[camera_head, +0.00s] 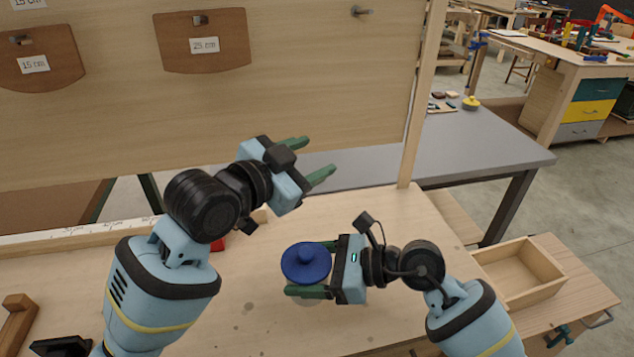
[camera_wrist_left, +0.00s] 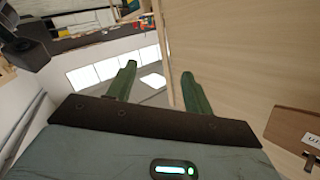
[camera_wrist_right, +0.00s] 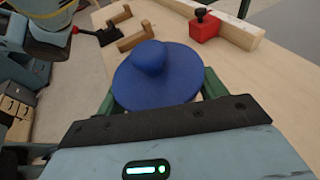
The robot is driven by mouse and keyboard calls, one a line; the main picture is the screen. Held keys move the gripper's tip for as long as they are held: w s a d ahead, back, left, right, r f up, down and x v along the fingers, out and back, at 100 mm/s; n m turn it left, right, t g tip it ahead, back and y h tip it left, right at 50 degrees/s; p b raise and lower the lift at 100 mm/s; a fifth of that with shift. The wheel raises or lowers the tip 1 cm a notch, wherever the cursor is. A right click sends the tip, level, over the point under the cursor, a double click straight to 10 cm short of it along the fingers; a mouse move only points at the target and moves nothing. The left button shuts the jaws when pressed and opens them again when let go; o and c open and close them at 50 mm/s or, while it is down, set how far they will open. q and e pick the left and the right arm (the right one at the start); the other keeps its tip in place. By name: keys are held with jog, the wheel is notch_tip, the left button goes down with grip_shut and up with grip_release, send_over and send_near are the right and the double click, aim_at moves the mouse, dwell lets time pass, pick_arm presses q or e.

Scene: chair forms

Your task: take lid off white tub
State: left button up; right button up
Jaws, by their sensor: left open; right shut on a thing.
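A round blue lid (camera_head: 305,262) with a knob sits level over the white tub (camera_head: 310,301), of which only a pale sliver shows below the front finger. My right gripper (camera_head: 303,268) is shut on the tub, its green fingers on either side just under the lid's rim. In the right wrist view the lid (camera_wrist_right: 152,75) covers most of the fingers and hides the tub. My left gripper (camera_head: 318,157) is open and empty, above and behind the lid, apart from it. It also shows in the left wrist view (camera_wrist_left: 160,88), with nothing between its fingers.
The wooden bench (camera_head: 250,325) is mostly clear around the tub. An upright wooden board (camera_head: 300,90) stands behind. A red block (camera_wrist_right: 205,25) and wooden pieces (camera_wrist_right: 135,35) lie on the bench. An open wooden tray (camera_head: 515,275) is at the right.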

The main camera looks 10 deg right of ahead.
pick_arm(q)
jog(key=s+d+m+g+y, duration=0.1)
jog(key=s+d+g+y, duration=0.1)
jog(key=d+g, duration=0.35)
jog(key=n+g+y, duration=0.1)
jog(key=g+y, duration=0.4)
jog(key=y, duration=0.8)
send_over(306, 251)
jog(key=d, duration=0.2)
jog(key=shift+w+a+r, duration=0.1)
jog(key=shift+w+r, duration=0.15)
jog(key=shift+r, duration=0.15)
jog(key=shift+f, duration=0.1)
jog(key=f, duration=0.4)
jog(key=a+f, duration=0.1)
jog(key=f, duration=0.6)
jog(key=shift+s+a+f, duration=0.25)
jog(key=shift+a+f, duration=0.05)
jog(key=shift+f, duration=0.05)
